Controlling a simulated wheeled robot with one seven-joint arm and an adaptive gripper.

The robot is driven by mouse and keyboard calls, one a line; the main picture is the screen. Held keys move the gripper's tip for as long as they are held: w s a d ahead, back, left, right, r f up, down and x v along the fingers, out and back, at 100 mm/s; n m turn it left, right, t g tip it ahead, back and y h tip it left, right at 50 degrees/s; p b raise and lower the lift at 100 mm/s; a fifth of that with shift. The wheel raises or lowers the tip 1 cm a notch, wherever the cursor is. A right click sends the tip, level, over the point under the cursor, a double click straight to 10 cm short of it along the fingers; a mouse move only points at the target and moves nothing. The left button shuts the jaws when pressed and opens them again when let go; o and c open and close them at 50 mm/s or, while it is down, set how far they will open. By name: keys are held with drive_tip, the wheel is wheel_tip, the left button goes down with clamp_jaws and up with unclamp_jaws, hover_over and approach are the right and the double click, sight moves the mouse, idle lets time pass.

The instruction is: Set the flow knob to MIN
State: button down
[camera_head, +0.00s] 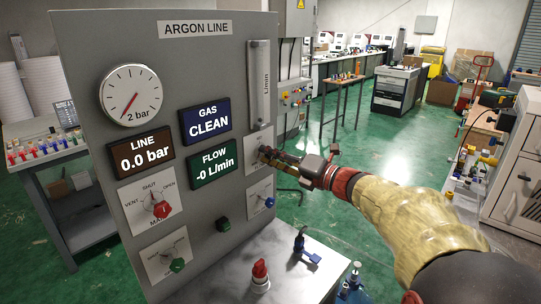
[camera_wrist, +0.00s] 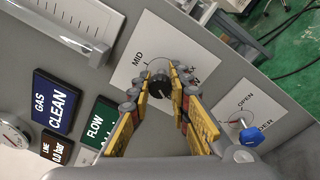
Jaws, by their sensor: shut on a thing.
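The flow knob (camera_wrist: 160,87) is a black round knob on a white dial plate (camera_wrist: 130,62) in the wrist view. MID shows at the plate's upper left and a partly covered X at its right; no MIN mark can be read. My gripper (camera_wrist: 162,86) is shut on the knob, one yellow finger on each side. The knob's pointing direction is not clear. In the head view my gripper (camera_head: 268,155) reaches the panel from the right and largely hides the knob. The green FLOW display (camera_head: 214,164) reads -0 L/min.
The grey ARGON LINE panel (camera_head: 85,60) carries a gauge (camera_head: 131,95), a red main knob (camera_head: 162,209), a green knob (camera_head: 177,265) and a blue knob (camera_wrist: 250,137) close below the flow plate. A red-handled valve (camera_head: 260,271) stands on the ledge.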

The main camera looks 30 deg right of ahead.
drive_tip(key=shift+f, duration=0.15)
drive_tip(key=c, duration=1.6)
unclamp_jaws()
drive_tip(key=shift+c, duration=0.2)
drive_tip(key=shift+s+d, duration=0.1)
drive_tip(key=v, duration=1.1)
drive_tip(key=shift+s+d, duration=0.2)
drive_tip(key=shift+s, duration=0.1)
